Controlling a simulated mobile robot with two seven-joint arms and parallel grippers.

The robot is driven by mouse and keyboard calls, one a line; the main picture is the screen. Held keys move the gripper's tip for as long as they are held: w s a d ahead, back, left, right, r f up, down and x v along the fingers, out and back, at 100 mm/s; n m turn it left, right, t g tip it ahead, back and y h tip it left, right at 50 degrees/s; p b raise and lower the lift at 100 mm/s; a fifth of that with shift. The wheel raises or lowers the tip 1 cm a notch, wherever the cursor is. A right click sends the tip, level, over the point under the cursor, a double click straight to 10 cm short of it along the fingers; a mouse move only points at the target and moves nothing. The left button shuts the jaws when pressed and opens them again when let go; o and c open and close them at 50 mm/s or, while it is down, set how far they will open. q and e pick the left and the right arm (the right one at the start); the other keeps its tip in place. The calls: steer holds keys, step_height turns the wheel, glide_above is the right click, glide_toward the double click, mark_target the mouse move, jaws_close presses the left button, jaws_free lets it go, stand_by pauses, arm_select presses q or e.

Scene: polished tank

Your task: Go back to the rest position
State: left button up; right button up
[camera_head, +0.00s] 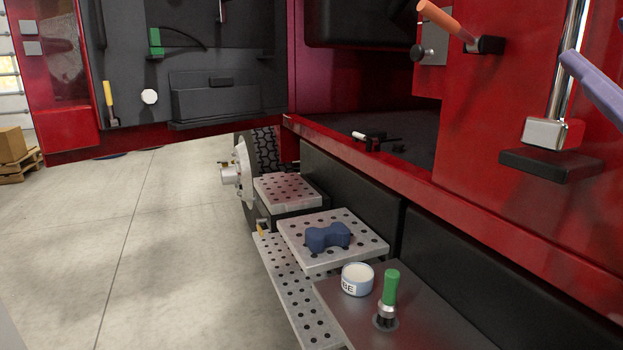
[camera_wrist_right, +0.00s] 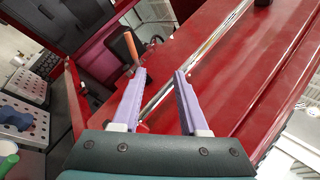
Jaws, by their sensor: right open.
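My right gripper (camera_wrist_right: 160,73) is open, with two lilac fingers apart and nothing held between them in the right wrist view. One lilac finger (camera_head: 597,88) enters the head view at the upper right edge, in front of the red panel and beside an upright chrome rod (camera_head: 572,50). In the wrist view the chrome rod (camera_wrist_right: 205,48) passes behind the space between the fingers. I cannot tell how far the fingers are from it. My left gripper is in neither view.
An orange-handled lever (camera_head: 446,18) sticks out of the red vehicle body (camera_head: 500,190). A round tin (camera_head: 357,280) and green-handled brush (camera_head: 390,295) stand on a metal plate (camera_head: 440,310).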

steer(key=s+d+f+m+g+h, duration=0.2)
steer(key=d+f+m+g+h, duration=0.25)
steer(key=f+m, duration=0.65)
steer(key=s+d+f+m+g+h, duration=0.35)
steer(key=m+g, duration=0.25)
steer(key=m, duration=1)
steer(key=s+a+f+m+g+y, duration=0.7)
steer(key=s+a+f+m+g, duration=0.3)
steer(key=s+f+m, duration=0.4)
arm_select(q)
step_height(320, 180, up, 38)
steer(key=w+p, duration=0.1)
steer(key=p, duration=3.6)
steer(key=shift+p, duration=0.4)
arm_select(e)
step_height(320, 180, up, 37)
steer(key=a+m, duration=0.2)
steer(key=shift+s+a+y, duration=0.3)
steer(key=shift+s+y, duration=0.1)
